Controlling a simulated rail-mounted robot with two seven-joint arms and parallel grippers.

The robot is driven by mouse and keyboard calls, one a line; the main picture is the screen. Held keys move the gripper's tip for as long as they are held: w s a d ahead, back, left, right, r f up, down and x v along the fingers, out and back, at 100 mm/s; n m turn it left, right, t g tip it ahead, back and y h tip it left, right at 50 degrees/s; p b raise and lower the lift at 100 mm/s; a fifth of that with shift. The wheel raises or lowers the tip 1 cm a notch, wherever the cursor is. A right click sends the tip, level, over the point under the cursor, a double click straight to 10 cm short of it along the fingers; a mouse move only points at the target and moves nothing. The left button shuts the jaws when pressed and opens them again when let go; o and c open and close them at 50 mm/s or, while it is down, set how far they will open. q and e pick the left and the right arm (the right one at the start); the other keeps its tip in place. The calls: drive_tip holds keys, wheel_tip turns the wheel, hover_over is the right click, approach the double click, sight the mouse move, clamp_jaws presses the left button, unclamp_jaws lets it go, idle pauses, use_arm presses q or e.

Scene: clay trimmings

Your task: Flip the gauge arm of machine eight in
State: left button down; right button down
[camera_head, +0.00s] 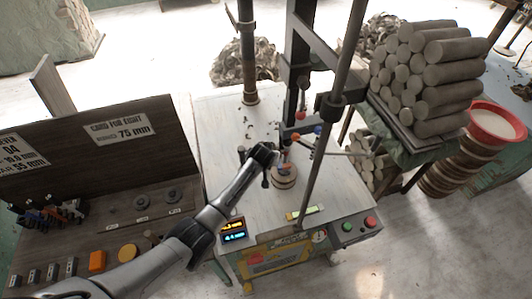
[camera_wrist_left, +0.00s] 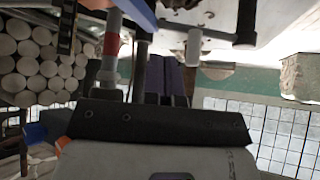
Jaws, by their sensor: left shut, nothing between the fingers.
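The machine's white table (camera_head: 228,120) stands in the middle of the head view, with dark posts and rods rising from it. Small levers and rods with red and blue ends (camera_head: 300,137) sit in the middle of the machine; I cannot tell surely which is the gauge arm. A round brown clay piece (camera_head: 284,178) stands just below them. My left gripper (camera_head: 272,160) is shut and empty, beside these parts on their left. In the left wrist view its dark fingers (camera_wrist_left: 170,76) are together, near a grey rod with a red band (camera_wrist_left: 112,43). My right gripper is out of view.
A dark panel with a "card for eight 75 mm" sign (camera_head: 122,131) stands at left. Clay logs (camera_head: 430,60) are stacked at right by a red basin (camera_head: 497,121). A slanted rod (camera_head: 330,110) crosses the machine's front. Red and green buttons (camera_head: 358,224) sit at its front edge.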

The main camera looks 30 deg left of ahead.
use_arm(q)
drive_tip(key=v, duration=0.6)
drive_tip(key=shift+w+d, duration=0.1)
idle(0.6)
